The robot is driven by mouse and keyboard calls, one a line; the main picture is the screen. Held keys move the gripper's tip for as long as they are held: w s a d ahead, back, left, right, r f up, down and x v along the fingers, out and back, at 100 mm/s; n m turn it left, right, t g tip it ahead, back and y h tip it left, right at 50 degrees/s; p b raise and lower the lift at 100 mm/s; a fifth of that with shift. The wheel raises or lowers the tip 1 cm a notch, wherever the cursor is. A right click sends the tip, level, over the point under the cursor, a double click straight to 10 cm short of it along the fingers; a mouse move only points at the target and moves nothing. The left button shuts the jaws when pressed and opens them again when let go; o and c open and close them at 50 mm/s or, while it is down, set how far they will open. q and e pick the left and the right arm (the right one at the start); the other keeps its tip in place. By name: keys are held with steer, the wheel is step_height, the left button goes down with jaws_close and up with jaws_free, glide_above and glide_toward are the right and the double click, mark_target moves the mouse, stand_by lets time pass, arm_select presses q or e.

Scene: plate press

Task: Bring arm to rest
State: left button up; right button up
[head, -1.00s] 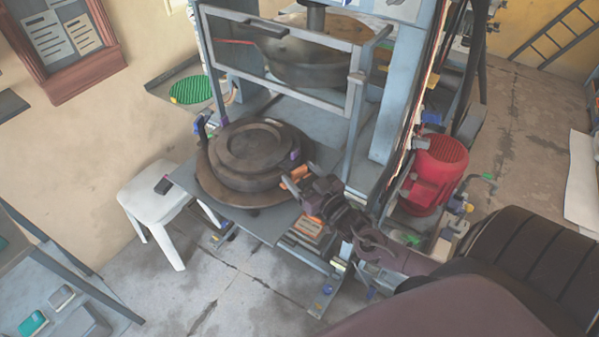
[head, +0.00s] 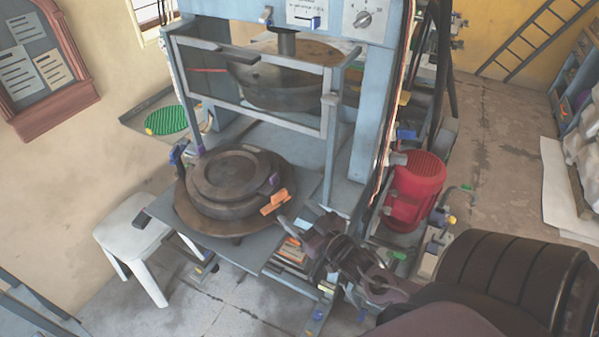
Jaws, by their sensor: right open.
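The plate press (head: 345,150) is a blue-grey frame with a round dark upper platen (head: 275,85) behind a grey guard frame. A round dark mould (head: 235,180) lies on the press's lower plate, with a purple piece and an orange handle-like piece (head: 275,202) at its right side. My right gripper (head: 288,226) is open and empty. It is just below and right of the orange piece, apart from it, near the front edge of the press table. My left gripper is not in view.
A red motor (head: 416,190) stands right of the press, close to my right arm. A white stool (head: 132,232) is at the left. A shelf with colourful items (head: 293,250) lies below the press table near my gripper. Open floor (head: 500,150) shows at the right.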

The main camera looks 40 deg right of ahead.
stand_by(0.3)
steer(key=s+d+f+g+h, duration=0.1)
steer(key=s+f+g, duration=0.25)
steer(key=f, duration=0.65)
steer(key=s+d+f+g+h+b, duration=0.15)
steer(key=s+f, duration=0.25)
steer(key=f, duration=0.7)
steer(key=s+f+g, duration=0.4)
steer(key=f, duration=0.6)
steer(key=s+a+f+g, duration=0.2)
steer(key=s+a+f, duration=0.2)
steer(key=s, duration=0.3)
steer(key=s+a+f+n+g+y, duration=0.1)
steer(key=s+a+f+g, duration=0.2)
steer(key=s+f, duration=0.4)
steer(key=s+a+f+g, duration=0.3)
steer(key=s+a+f, duration=0.3)
steer(key=s, duration=0.3)
steer(key=shift+f+n+b, duration=0.2)
steer(key=shift+n+b, duration=0.2)
steer(key=shift+d+y, duration=0.1)
steer(key=shift+y, duration=0.15)
steer(key=shift+c, duration=0.4)
